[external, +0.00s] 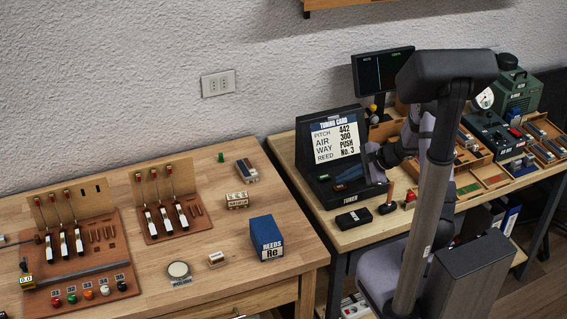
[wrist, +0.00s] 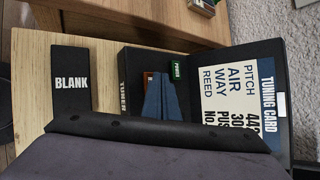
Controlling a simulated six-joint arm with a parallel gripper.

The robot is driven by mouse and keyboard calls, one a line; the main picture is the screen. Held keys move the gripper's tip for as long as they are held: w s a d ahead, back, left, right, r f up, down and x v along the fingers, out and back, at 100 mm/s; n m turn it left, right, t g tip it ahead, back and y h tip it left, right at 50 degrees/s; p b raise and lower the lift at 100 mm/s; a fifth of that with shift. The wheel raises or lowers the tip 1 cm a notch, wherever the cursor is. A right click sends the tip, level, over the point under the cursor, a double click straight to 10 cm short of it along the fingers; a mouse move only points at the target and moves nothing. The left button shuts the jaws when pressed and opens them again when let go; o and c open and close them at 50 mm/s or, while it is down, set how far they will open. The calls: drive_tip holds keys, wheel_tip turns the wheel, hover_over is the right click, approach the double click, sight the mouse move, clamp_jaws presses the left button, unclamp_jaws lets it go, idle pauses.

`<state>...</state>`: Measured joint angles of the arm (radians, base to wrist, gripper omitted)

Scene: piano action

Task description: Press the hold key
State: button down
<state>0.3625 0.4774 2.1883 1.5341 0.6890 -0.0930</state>
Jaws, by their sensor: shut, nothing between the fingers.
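The black tuner (external: 318,190) stands on the right-hand table with a tuning card (external: 335,139) on its upright back. The card also shows in the wrist view (wrist: 235,100). In the wrist view a green key marked POWER (wrist: 178,70) sits on the tuner's deck. A small orange-red key (wrist: 148,79) lies beside it, partly hidden by my fingers; I cannot read its label. My gripper (wrist: 160,84) is shut and empty, its blue-grey fingertips over the deck by these two keys. I cannot tell whether they touch. In the external view my gripper (external: 370,160) is in front of the card's right side.
A black box marked BLANK (wrist: 71,80) lies beside the tuner; it also shows in the external view (external: 353,219). A monitor (external: 383,77) stands behind. Wooden trays (external: 470,165) lie to the right. The left table (external: 140,265) holds key racks and a blue REEDS box (external: 266,238).

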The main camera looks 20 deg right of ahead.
sight(345, 188)
drive_tip(key=shift+f+b, duration=0.2)
drive_tip(key=shift+b, duration=0.1)
drive_tip(key=shift+f+b, duration=0.25)
drive_tip(key=shift+b, duration=0.15)
drive_tip(key=shift+r, duration=0.1)
idle(0.4)
drive_tip(key=shift+r, duration=0.35)
wheel_tip(345, 188, up, 6)
drive_tip(key=p, duration=0.4)
drive_tip(key=shift+p, duration=0.35)
idle(0.4)
